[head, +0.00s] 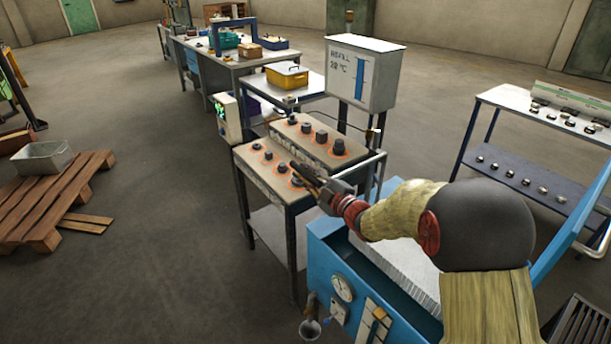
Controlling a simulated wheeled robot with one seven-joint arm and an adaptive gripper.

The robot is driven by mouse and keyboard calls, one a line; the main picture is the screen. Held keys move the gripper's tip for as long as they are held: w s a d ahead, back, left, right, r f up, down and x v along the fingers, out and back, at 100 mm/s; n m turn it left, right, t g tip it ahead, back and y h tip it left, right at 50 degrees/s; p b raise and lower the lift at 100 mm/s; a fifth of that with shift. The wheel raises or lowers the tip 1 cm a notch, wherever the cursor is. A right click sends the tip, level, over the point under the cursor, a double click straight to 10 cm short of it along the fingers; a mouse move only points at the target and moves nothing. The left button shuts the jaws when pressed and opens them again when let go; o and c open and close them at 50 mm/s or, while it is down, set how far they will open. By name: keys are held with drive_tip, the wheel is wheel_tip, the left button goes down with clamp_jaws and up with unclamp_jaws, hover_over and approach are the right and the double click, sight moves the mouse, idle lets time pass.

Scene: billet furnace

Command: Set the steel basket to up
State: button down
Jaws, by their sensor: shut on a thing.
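The blue tank (325,243) stands in the foreground, with a gauge on its front. A pale ribbed surface (408,268) shows in its open top, partly behind my arm; I cannot tell whether this is the steel basket, or its height. My gripper (300,172) is left of the tank, over the front right of the table with dark round pieces. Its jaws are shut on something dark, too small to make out. A grey metal tub (43,161) sits on a wooden pallet at the left, far from my gripper.
The piece table (240,152) has a raised back step and a white sign box (362,73) behind it. A two-level rack (500,97) with small parts stands at the right. The wooden pallet (80,187) lies left; the floor between is clear.

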sight(322, 185)
drive_tip(key=shift+r, duration=0.4)
drive_tip(key=c, duration=1.8)
unclamp_jaws()
drive_tip(key=shift+o, duration=0.4)
drive_tip(key=shift+a+f, duration=0.1)
drive_tip(key=shift+a, duration=0.05)
drive_tip(key=shift+s+d+f, duration=0.1)
drive_tip(key=shift+s+d, duration=0.1)
drive_tip(key=shift+d, duration=0.05)
drive_tip(key=v, duration=1.1)
drive_tip(key=shift+s+d, duration=0.1)
drive_tip(key=shift+s, duration=0.05)
